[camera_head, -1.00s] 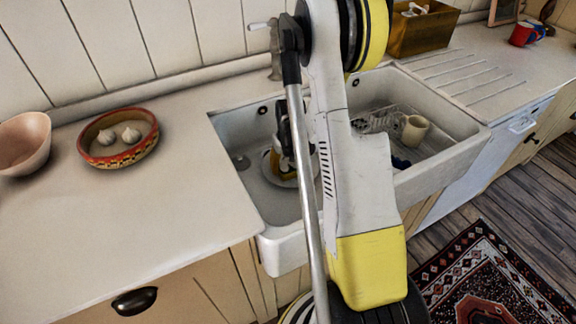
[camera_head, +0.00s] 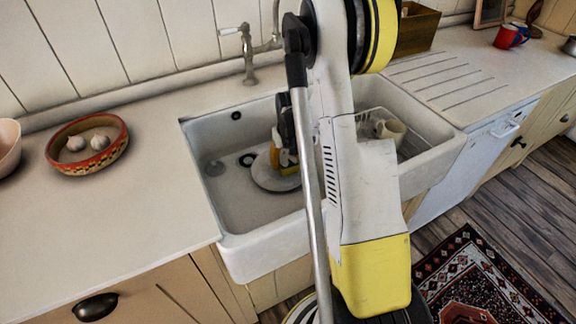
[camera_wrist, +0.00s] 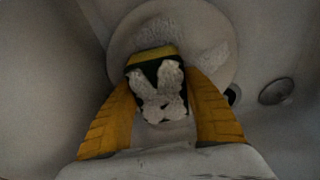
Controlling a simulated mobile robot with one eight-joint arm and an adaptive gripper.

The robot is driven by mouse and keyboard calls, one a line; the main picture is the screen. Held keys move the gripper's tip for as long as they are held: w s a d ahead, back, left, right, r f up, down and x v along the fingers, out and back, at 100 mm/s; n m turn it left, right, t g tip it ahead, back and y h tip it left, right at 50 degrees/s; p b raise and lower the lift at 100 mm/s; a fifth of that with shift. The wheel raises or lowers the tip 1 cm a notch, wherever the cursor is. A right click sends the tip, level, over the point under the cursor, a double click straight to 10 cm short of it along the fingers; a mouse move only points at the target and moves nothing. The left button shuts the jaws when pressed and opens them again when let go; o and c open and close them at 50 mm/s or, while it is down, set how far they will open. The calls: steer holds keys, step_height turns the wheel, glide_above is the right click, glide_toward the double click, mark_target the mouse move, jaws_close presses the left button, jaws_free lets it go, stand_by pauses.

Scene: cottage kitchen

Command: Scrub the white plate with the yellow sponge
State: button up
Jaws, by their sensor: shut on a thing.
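The white plate (camera_head: 262,179) lies in the left part of the sink, and in the wrist view (camera_wrist: 192,32) it sits beyond my fingers with whitish, foam-like patches on it. My gripper (camera_wrist: 160,88) is shut on the yellow sponge (camera_wrist: 150,53), which has a dark green side. The sponge is held over the near part of the plate; I cannot tell whether it touches. Pale shapes between my fingers cover part of the sponge. In the head view my gripper (camera_head: 284,158) is down in the sink over the plate, partly hidden by my arm.
The sink (camera_head: 240,240) has walls close around my gripper. A drain (camera_wrist: 276,91) lies right of the plate in the wrist view. A tap (camera_head: 248,60) stands behind. A cream cup (camera_head: 391,131) and a rack (camera_head: 366,120) are on the sink's right side. A garlic bowl (camera_head: 88,145) sits left.

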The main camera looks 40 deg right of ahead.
steer(key=r+p, duration=0.1)
steer(key=r, duration=0.2)
steer(key=r+p, duration=0.2)
steer(key=r, duration=0.1)
steer(key=shift+a+r, duration=0.2)
steer(key=shift+r, duration=0.2)
